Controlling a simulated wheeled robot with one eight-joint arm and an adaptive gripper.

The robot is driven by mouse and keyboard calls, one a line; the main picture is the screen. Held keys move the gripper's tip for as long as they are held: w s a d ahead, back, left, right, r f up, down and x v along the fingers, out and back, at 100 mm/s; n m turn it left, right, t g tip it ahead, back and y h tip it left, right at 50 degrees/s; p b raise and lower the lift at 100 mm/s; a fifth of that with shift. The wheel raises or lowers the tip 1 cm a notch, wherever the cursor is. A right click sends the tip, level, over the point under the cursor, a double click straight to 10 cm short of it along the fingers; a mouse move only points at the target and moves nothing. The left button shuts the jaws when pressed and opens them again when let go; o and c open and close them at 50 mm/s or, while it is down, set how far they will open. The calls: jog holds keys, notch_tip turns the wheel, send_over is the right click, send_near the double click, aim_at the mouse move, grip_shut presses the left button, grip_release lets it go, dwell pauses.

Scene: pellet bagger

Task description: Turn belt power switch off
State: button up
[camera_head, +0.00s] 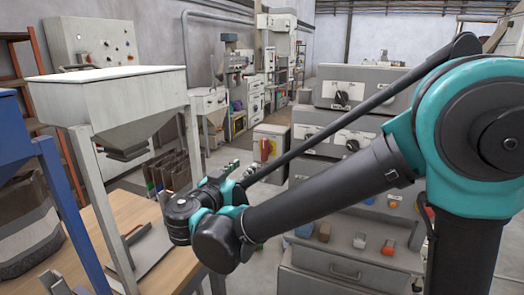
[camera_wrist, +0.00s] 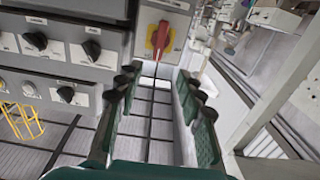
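A red rotary handle on a yellow plate (camera_wrist: 160,38), which looks like the power switch, is on a light grey box at the top middle of the wrist view. The handle looks roughly upright in the picture; its label is too small to read. It also seems to show in the head view as a red and yellow patch (camera_head: 267,148) on a grey cabinet. My gripper (camera_wrist: 158,85) is open and empty, its fingers spread on either side below the switch, apart from it. In the head view my gripper (camera_head: 228,172) is partly hidden behind my wrist.
A grey panel with several black knobs (camera_wrist: 90,50) is left of the switch, with a yellow guard (camera_wrist: 22,122) below. A pale frame post (camera_wrist: 275,100) is at right. In the head view a hopper (camera_head: 110,95) and wooden table (camera_head: 175,268) stand left, grey control consoles (camera_head: 355,90) right.

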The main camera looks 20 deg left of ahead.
aim_at(264, 149)
jog(key=w, duration=0.9)
jog(key=w+d, duration=0.1)
jog(key=w, duration=0.4)
jog(key=shift+w+d, duration=0.1)
jog(key=shift+w, duration=0.2)
grip_shut()
